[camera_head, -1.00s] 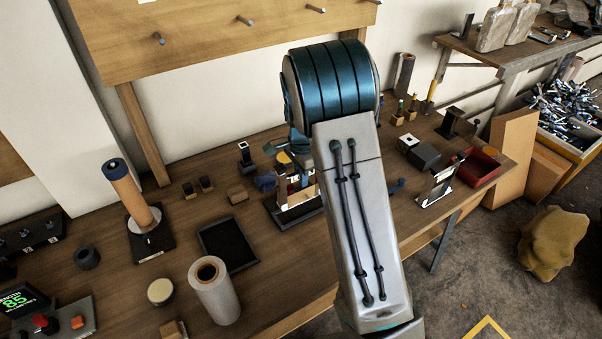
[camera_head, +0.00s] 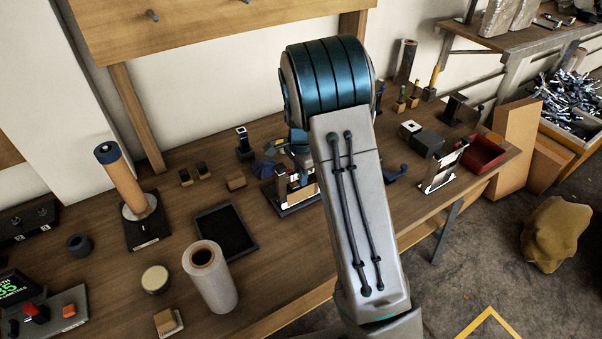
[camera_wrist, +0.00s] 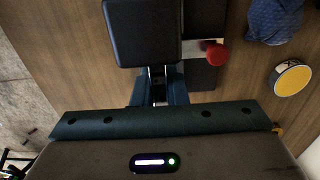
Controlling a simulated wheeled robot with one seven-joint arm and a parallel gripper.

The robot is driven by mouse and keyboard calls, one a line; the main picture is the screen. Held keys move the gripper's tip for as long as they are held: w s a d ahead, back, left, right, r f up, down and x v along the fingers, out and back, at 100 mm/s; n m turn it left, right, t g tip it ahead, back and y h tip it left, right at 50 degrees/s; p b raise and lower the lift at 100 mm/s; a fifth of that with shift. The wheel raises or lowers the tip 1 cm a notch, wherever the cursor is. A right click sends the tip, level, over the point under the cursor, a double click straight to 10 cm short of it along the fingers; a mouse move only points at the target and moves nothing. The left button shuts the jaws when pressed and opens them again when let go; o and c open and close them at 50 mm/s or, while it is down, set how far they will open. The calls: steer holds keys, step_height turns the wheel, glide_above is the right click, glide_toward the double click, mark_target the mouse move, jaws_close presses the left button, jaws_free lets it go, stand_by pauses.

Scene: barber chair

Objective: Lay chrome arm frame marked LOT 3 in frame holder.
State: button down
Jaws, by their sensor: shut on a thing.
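My gripper (camera_wrist: 157,92) shows in the wrist view with its blue fingers shut on a narrow shiny metal piece (camera_wrist: 158,72), which appears to be part of a chrome arm frame. A black rounded pad (camera_wrist: 140,35) lies just beyond the fingertips; I cannot tell whether it is joined to the metal. No LOT 3 mark is readable. In the head view my arm hides most of the gripper and the held part. A dark-based stand with pale and brown upright parts (camera_head: 284,188) is partly hidden there. I cannot tell for sure which thing is the frame holder.
A red knob (camera_wrist: 215,54), a blue cloth (camera_wrist: 274,20) and a yellow-topped round tin (camera_wrist: 290,79) lie right of the gripper. In the head view, a black tray (camera_head: 225,232), a pale roll (camera_head: 211,275), a white-framed stand (camera_head: 441,170) and a red bin (camera_head: 482,154) occupy the bench.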

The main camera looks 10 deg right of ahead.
stand_by(0.4)
steer(key=c, duration=1.4)
jaws_free()
steer(key=shift+o, duration=0.2)
step_height(320, 180, up, 14)
steer(key=b, duration=0.1)
steer(key=s+r+n+t, duration=0.2)
steer(key=s+n, duration=1.2)
steer(key=s, duration=1.4)
steer(key=shift+r+t, duration=0.35)
steer(key=shift+t, duration=0.15)
